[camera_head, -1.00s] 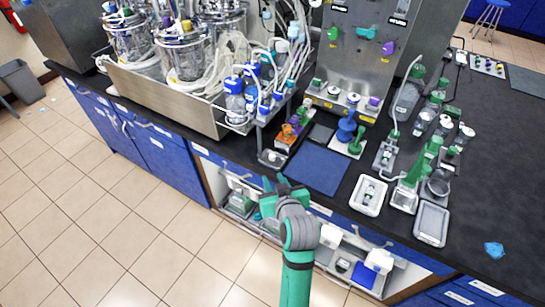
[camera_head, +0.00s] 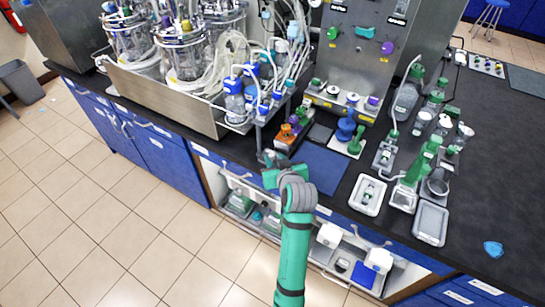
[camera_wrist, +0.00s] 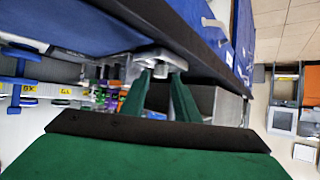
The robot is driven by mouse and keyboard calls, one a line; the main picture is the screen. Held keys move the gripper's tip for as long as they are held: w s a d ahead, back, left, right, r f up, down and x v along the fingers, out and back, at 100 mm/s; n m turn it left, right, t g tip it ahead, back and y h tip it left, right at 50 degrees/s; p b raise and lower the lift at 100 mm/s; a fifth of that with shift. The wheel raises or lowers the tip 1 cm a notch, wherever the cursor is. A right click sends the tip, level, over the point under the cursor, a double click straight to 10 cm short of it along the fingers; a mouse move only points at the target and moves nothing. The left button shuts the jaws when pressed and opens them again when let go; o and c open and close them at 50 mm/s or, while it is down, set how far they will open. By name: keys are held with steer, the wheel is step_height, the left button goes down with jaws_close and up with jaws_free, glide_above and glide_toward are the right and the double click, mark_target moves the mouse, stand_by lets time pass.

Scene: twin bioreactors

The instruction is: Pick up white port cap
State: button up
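My gripper (camera_head: 272,167) is at the front edge of the black bench, left of the blue mat. In the wrist view its two green fingers (camera_wrist: 160,85) are apart, with a gap between them. A small pale grey-white stand with a white knob-like part, which looks like the white port cap (camera_wrist: 157,59), shows just beyond the fingertips. I cannot tell whether the fingers touch it. In the head view my gripper largely covers this spot, so the cap is not clear there.
The blue mat (camera_head: 322,168) lies right of my gripper. An orange and purple cap rack (camera_head: 287,133) stands behind it. The steel tray (camera_head: 165,98) with vessels and tubing is at left. White trays (camera_head: 432,224) and green-capped bottles stand at right.

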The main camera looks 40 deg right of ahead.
mark_target(272, 156)
steer(key=shift+x, duration=1.55)
steer(key=shift+w+a, duration=0.1)
steer(key=shift+c, duration=0.3)
steer(key=shift+a+r, duration=0.1)
jaws_close()
